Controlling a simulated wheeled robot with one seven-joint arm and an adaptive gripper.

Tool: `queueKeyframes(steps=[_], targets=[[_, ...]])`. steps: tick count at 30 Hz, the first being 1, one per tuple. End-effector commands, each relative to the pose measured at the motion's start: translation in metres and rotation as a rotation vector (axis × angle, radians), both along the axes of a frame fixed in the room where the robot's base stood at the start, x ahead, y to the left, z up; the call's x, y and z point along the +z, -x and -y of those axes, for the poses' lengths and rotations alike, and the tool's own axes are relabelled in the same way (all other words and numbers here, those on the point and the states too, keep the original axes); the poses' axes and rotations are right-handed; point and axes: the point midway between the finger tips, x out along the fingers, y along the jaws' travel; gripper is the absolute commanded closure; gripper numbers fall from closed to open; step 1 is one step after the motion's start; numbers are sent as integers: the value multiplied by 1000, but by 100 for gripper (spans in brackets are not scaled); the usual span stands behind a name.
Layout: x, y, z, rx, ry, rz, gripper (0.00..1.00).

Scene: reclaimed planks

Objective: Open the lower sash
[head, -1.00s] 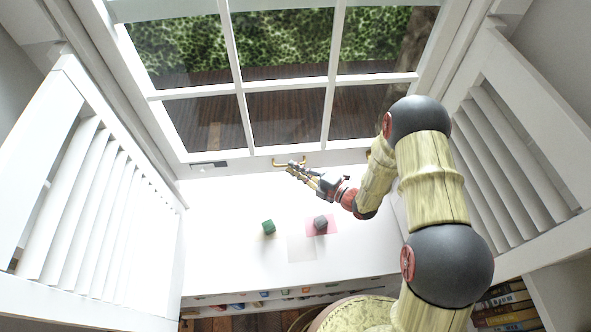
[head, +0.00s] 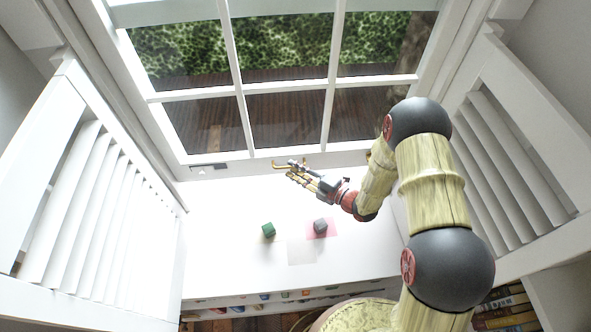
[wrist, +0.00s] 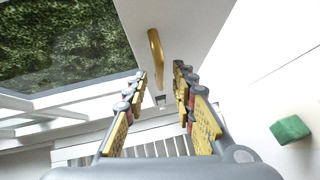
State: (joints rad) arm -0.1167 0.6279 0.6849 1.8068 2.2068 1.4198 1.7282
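The lower sash (head: 225,160) is a white-framed window with several panes, and it looks closed down at the white sill. A brass handle (head: 279,165) is fixed to its bottom rail. In the wrist view the brass handle (wrist: 156,52) stands just beyond the fingertips, roughly in line with the gap between them. My gripper (head: 291,170) is at the handle in the head view and hides part of it. In the wrist view my gripper (wrist: 161,75) has its fingers apart with nothing between them. I cannot tell whether a fingertip touches the handle.
A green cube (head: 268,230) stands on the sill, with a grey cube (head: 320,226) on a pink square (head: 331,231) to its right. A pale square (head: 301,252) lies bare in front. White louvred shutters (head: 95,200) flank both sides. The sill's left part is clear.

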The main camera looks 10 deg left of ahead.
Motion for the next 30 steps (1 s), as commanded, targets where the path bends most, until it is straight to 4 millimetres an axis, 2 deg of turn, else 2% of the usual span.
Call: queueKeyframes(steps=[8, 21, 25, 30], targets=[[1, 4, 9, -2, 0, 0, 74], [13, 45, 81, -4, -1, 0, 74], [15, 53, 94, -3, 1, 0, 74], [16, 59, 102, 0, 0, -1, 74]])
